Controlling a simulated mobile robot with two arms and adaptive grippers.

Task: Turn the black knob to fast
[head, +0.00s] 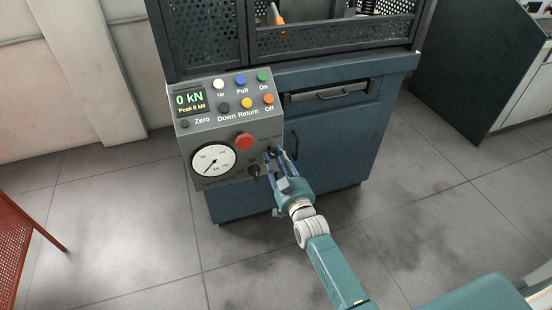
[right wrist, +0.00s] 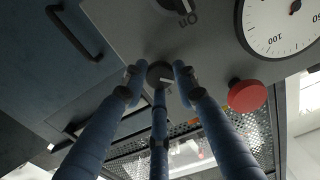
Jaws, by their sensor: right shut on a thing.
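The black knob (right wrist: 160,74) sits on the grey control panel, between the three blue fingers of my right gripper (right wrist: 158,84) in the right wrist view. A pale mark shows on its face; its labels cannot be read. In the head view my right gripper (head: 279,156) reaches the lower right corner of the panel (head: 197,136), its fingers shut on this knob and mostly hiding it. A second dark knob (head: 254,170) sits to its lower left; in the right wrist view that knob (right wrist: 176,5) has an "On" label beside it. My left gripper is not in view.
Close by on the panel are a red stop button (head: 244,141) and a round dial gauge (head: 213,160). Small coloured buttons and a display (head: 190,101) reading 0 kN are above. A blue cabinet (head: 335,150) stands right behind. The floor in front is clear.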

